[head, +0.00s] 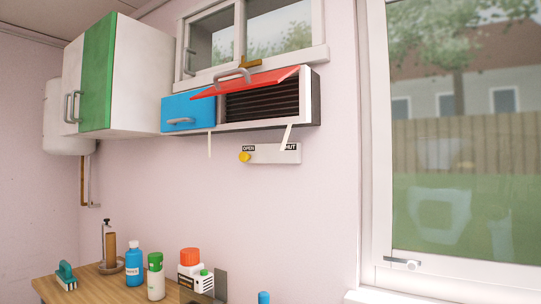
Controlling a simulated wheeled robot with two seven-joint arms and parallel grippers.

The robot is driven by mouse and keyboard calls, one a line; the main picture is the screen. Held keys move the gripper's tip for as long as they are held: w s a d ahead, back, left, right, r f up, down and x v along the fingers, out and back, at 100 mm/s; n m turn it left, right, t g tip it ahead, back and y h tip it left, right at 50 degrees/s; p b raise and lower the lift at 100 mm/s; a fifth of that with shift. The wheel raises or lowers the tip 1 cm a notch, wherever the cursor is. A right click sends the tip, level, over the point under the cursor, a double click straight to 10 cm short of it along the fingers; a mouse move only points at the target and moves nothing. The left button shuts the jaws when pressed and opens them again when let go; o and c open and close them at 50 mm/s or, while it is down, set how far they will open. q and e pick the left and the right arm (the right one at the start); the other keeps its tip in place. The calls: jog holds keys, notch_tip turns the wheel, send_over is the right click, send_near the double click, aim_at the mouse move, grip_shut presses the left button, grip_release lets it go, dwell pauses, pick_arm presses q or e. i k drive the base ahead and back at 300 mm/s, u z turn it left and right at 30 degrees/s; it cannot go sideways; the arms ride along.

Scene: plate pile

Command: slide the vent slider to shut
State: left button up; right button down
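The vent slider is a pale plate (274,154) on the pink wall, below the wall box. It has an OPEN label at its left end and a partly covered label ending in "UT" at its right end. Its yellow knob (244,157) sits at the left end, just under OPEN. A thin white strip (287,136) slants down in front of the right label and hides part of it. Neither of my grippers is in the head view.
Above the slider, a red flap (247,83) is raised over dark slats (262,102), beside a blue door (190,112). A white-and-green cabinet (96,75) hangs left. Several bottles stand on a wooden table (92,289) below. A large window (465,150) fills the right.

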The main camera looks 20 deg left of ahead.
aim_at(243, 157)
jog(key=k, duration=1.05)
jog(key=u, duration=0.95)
jog(key=i, duration=0.9)
jog(key=z, duration=0.3)
